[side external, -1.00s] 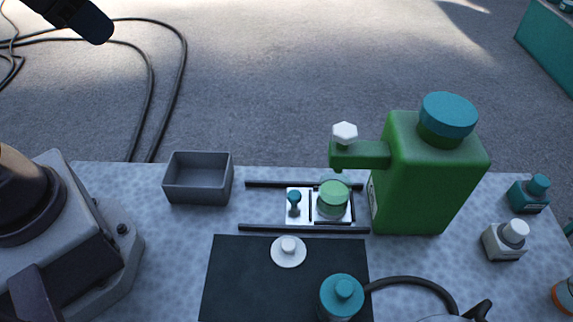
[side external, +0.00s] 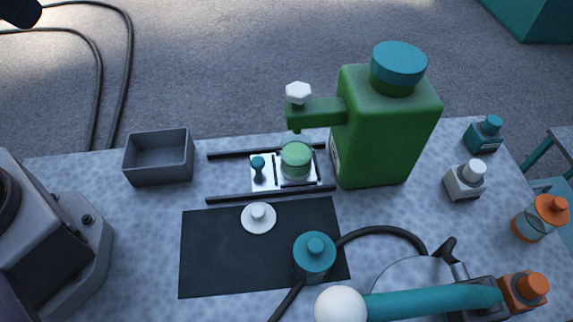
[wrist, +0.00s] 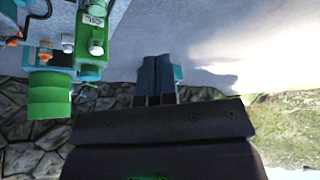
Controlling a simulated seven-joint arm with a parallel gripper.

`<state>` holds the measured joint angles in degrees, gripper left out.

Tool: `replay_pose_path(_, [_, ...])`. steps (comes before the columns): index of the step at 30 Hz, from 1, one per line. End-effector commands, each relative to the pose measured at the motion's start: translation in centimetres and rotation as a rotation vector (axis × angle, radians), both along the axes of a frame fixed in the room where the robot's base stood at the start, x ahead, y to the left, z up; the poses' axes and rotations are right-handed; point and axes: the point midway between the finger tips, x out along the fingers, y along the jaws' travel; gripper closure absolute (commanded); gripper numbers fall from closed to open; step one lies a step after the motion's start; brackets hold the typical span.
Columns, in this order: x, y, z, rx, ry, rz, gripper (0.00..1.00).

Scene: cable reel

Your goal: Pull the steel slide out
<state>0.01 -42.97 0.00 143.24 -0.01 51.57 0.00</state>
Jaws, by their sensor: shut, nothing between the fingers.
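The steel slide (side external: 263,181) is a bright plate lying between two dark rails (side external: 270,197) on the speckled table in the side view. A small teal knob (side external: 257,166) stands at its left end, and a green round piece (side external: 296,157) sits on its right part. A green dispenser (side external: 385,130) with a teal cap stands at the right end of the rails, its spout above the green piece. My gripper (wrist: 155,72) shows in the wrist view with its two dark fingers together and empty, well away from the table. The slide cannot be made out in the wrist view.
A grey open bin (side external: 158,158) stands left of the rails. A dark mat (side external: 220,265) in front bears a white knobbed disc (side external: 258,217) and a teal knobbed piece (side external: 314,252). Bottles (side external: 466,180) stand at the right. A hose and teal-handled tool (side external: 430,302) lie in front.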

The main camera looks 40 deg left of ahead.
Motion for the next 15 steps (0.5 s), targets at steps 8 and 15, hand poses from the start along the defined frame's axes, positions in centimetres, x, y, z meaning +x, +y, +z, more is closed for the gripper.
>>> replay_pose_path(8, [0.00,0.00,0.00,0.000,0.000,0.000,1.00])
replay_pose_path(15, [0.13,0.38,-0.46,0.001,0.024,0.020,0.68])
